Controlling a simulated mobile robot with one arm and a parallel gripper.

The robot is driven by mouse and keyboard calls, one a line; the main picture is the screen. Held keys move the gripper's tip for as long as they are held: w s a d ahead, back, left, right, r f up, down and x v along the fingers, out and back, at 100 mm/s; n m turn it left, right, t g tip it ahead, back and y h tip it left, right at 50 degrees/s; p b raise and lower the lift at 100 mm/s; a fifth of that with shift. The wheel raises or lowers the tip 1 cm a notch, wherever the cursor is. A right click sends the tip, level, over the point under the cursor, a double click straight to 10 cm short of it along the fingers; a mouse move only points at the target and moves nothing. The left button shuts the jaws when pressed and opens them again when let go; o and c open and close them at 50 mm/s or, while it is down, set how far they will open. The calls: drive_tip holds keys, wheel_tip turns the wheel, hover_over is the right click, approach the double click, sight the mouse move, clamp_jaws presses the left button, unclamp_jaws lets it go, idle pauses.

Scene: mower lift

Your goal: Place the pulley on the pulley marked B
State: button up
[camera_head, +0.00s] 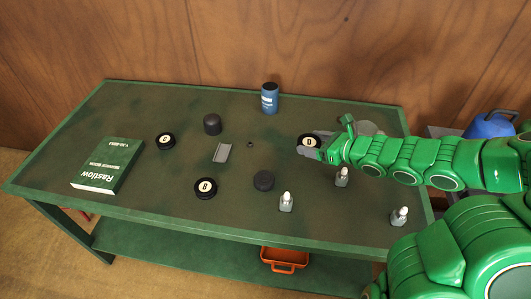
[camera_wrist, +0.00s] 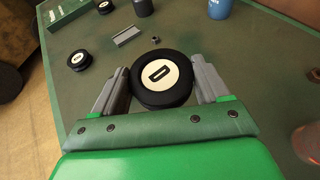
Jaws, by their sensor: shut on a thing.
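My gripper (camera_head: 316,150) is shut on a black pulley (camera_wrist: 161,80) with a cream face marked D. It holds the pulley flat, face up, at the right part of the green table; the wrist view shows a finger on each side. The pulley marked B (camera_head: 206,188) lies flat at the front middle of the table, left of my gripper and apart from it. It also shows in the wrist view (camera_wrist: 80,60). Another pulley (camera_head: 165,141), seemingly marked C, lies farther back left.
A plain black disc (camera_head: 263,180), a grey bracket (camera_head: 222,152), a black cylinder (camera_head: 212,125) and a small nut (camera_head: 250,144) are mid-table. A blue can (camera_head: 270,98) stands behind, a green book (camera_head: 107,164) lies left.

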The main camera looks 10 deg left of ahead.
drive_tip(key=s+a+f+n+g+y, duration=0.1)
drive_tip(key=s+a+n+g, duration=0.1)
drive_tip(key=a, duration=0.6)
drive_tip(key=s+a+f+n+g+y, duration=0.1)
drive_tip(key=a+n+g, duration=0.15)
drive_tip(key=a, duration=0.55)
drive_tip(key=n+g, duration=0.4)
drive_tip(key=g, duration=0.1)
hover_over(209, 186)
drive_tip(key=shift+w+f, duration=0.1)
drive_tip(key=shift+f, duration=3.85)
drive_tip(key=shift+f, duration=0.1)
drive_tip(key=o, duration=1.3)
drive_tip(key=shift+c, duration=0.2)
